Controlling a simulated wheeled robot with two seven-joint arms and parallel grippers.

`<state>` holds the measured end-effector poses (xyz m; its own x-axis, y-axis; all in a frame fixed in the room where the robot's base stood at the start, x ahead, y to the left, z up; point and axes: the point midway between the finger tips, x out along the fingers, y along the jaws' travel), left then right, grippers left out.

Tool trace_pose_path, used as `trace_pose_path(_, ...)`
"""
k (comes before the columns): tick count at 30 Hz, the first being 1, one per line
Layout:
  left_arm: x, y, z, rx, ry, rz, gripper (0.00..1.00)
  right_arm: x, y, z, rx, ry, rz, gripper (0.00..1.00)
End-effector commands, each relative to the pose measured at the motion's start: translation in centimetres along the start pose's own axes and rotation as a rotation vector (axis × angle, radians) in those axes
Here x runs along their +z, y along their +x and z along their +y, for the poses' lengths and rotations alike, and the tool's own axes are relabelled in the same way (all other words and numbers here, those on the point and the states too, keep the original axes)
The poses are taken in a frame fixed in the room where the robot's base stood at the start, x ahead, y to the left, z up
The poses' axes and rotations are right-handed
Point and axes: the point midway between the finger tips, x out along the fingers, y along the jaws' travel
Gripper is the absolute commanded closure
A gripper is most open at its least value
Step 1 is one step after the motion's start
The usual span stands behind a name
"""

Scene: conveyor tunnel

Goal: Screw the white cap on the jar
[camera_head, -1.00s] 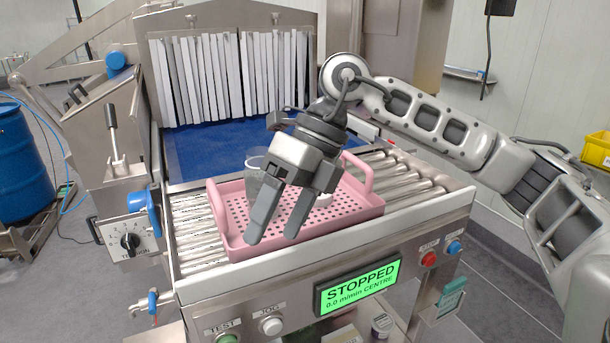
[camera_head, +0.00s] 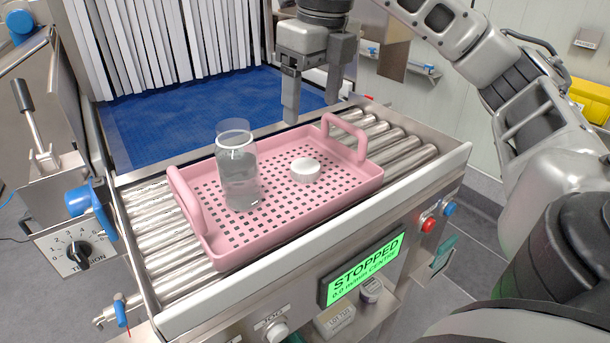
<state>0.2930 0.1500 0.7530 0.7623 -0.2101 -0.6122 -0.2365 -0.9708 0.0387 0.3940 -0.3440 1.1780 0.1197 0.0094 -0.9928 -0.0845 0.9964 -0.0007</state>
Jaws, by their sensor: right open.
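A clear glass jar (camera_head: 238,175) stands upright in a pink perforated tray (camera_head: 232,258), its top open. A round white cap (camera_head: 305,169) lies on the tray floor to the right of the jar, apart from it. My right gripper (camera_head: 312,105) is open and empty, fingers pointing down, above and behind the cap near the tray's back edge. My left gripper is not in view.
The tray rests on a roller conveyor (camera_head: 152,236) with a blue belt (camera_head: 160,125) and white strip curtain (camera_head: 135,45) behind. The tray's handles (camera_head: 345,130) rise at both ends. A control panel reading STOPPED (camera_head: 362,270) is in front.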

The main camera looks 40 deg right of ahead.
Motion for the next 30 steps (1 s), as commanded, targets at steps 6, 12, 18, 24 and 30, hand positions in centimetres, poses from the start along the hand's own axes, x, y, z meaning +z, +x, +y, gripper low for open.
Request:
trace_pose_path(6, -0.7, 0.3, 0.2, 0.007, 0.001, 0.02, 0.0, -0.1, 4.7, -0.1, -0.002, -0.001, 0.004, 0.29)
trace_pose_path(12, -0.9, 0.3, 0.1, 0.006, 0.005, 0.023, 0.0, 0.0, 6.7, -0.1, -0.001, 0.0, -0.001, 0.29)
trace_pose_path(18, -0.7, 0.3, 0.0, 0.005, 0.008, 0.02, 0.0, 0.0, 6.9, 0.0, 0.0, -0.001, -0.001, 0.29)
trace_pose_path(24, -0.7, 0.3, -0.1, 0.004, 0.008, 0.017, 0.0, 0.1, 7.2, -0.1, 0.0, 0.0, 0.001, 0.29)
trace_pose_path(30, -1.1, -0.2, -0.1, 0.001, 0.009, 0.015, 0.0, 0.3, 9.9, -0.7, 0.0, 0.001, 0.003, 0.29)
